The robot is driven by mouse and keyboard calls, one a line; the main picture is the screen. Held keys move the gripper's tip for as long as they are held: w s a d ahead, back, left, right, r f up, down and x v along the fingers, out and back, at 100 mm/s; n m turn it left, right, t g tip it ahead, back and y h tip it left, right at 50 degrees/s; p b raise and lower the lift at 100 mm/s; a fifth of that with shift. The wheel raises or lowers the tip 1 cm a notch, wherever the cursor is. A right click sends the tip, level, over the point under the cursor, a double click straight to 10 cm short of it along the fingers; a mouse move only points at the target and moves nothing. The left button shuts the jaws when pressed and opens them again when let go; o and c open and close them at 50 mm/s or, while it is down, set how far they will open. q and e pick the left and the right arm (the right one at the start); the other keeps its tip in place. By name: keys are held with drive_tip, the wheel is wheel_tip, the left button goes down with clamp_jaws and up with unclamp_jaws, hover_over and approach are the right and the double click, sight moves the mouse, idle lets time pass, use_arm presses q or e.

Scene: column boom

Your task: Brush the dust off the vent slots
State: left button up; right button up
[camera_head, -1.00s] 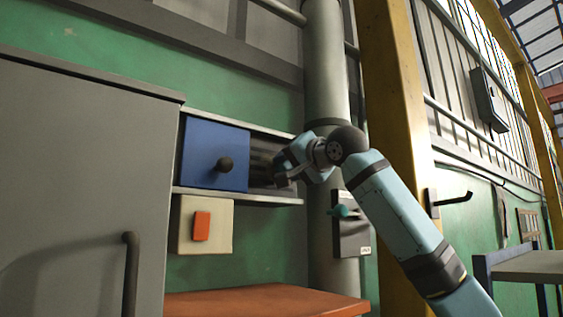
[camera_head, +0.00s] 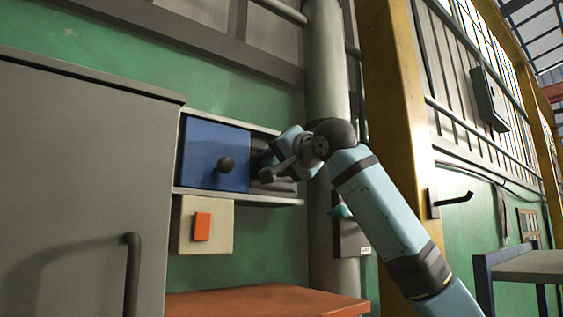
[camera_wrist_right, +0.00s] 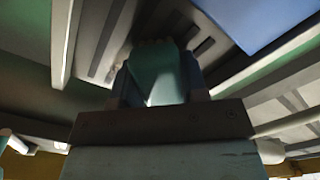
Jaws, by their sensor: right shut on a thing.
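A dark grey slotted vent (camera_head: 275,187) sits in a wall frame, beside a blue panel (camera_head: 203,160) with a dark round knob (camera_head: 226,164). My right gripper (camera_head: 270,170) is in front of the vent and hides much of it. In the right wrist view, the gripper (camera_wrist_right: 155,90) is shut on a teal piece (camera_wrist_right: 155,72), which looks like the brush's handle. Its far end reaches toward the dark slots (camera_wrist_right: 203,46); whether it touches them I cannot tell. The blue panel also shows in the wrist view (camera_wrist_right: 255,18). My left gripper is out of view.
Pale rails (camera_head: 235,197) run above and below the vent. A grey cabinet (camera_head: 75,180) stands left. Below are a cream box with an orange switch (camera_head: 202,227) and an orange shelf (camera_head: 265,302). A grey pipe (camera_head: 325,80) and yellow column (camera_head: 392,110) stand right.

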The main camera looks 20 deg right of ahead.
drive_tip(key=shift+w+d, duration=0.8)
drive_tip(key=shift+d, duration=1.35)
drive_tip(key=shift+s+a, duration=0.25)
drive_tip(key=shift+a, duration=0.5)
drive_tip(key=shift+s+a, duration=0.3)
drive_tip(key=shift+a, duration=0.4)
drive_tip(key=shift+s+a, duration=0.25)
drive_tip(key=shift+a, duration=0.5)
drive_tip(key=d, duration=0.1)
drive_tip(key=w+d+f, duration=0.1)
drive_tip(key=d, duration=0.2)
drive_tip(key=shift+w+d+f, duration=0.2)
drive_tip(key=shift+w+f, duration=0.1)
drive_tip(key=shift+f, duration=0.1)
drive_tip(key=b+v, duration=0.1)
drive_tip(key=v, duration=0.5)
drive_tip(key=shift+b, duration=0.4)
drive_tip(key=shift+s, duration=0.1)
